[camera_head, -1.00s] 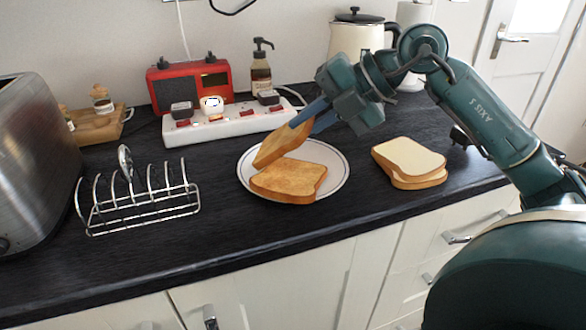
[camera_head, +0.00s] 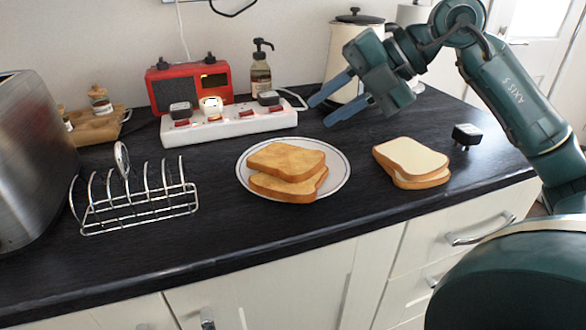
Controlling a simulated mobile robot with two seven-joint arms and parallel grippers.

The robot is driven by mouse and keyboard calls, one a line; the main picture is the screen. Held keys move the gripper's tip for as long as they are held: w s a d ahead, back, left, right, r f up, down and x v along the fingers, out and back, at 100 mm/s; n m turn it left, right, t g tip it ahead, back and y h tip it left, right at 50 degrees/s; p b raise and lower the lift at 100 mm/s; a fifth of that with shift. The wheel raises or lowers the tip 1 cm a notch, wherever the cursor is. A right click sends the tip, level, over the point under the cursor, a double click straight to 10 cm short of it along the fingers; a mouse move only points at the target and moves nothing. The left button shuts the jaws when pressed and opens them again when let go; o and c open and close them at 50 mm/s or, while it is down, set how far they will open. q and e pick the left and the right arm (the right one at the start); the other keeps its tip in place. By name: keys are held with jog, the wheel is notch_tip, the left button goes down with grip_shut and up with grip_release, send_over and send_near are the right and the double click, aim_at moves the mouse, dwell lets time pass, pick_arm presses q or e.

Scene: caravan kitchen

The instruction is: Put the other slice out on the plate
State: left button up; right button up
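Two toasted slices lie stacked on the white plate (camera_head: 341,179). The upper toast slice (camera_head: 286,160) rests flat, slightly offset, on the lower toast slice (camera_head: 305,189). My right gripper (camera_head: 318,113) is open and empty, above and to the right of the plate, its blue fingers apart and pointing left. Two paler bread slices (camera_head: 412,157) lie stacked on the worktop to the right of the plate. My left gripper is not in view.
An empty wire toast rack (camera_head: 140,208) and a steel toaster (camera_head: 38,160) stand on the left. Behind are a power strip (camera_head: 228,127) with plugs, a red radio (camera_head: 190,84), a pump bottle (camera_head: 261,72) and a cream kettle (camera_head: 350,50). A black plug (camera_head: 466,135) lies at the right.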

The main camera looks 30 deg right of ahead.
jog(key=v, duration=0.3)
jog(key=shift+s+d+r+b, duration=0.1)
jog(key=shift+s+r+b, duration=0.1)
jog(key=shift+b, duration=0.2)
jog(key=shift+r, duration=0.1)
notch_tip(320, 180, up, 8)
jog(key=s+d+p, duration=0.1)
jog(key=p, duration=0.3)
jog(key=shift+s+d, duration=0.2)
jog(key=shift+d, duration=0.1)
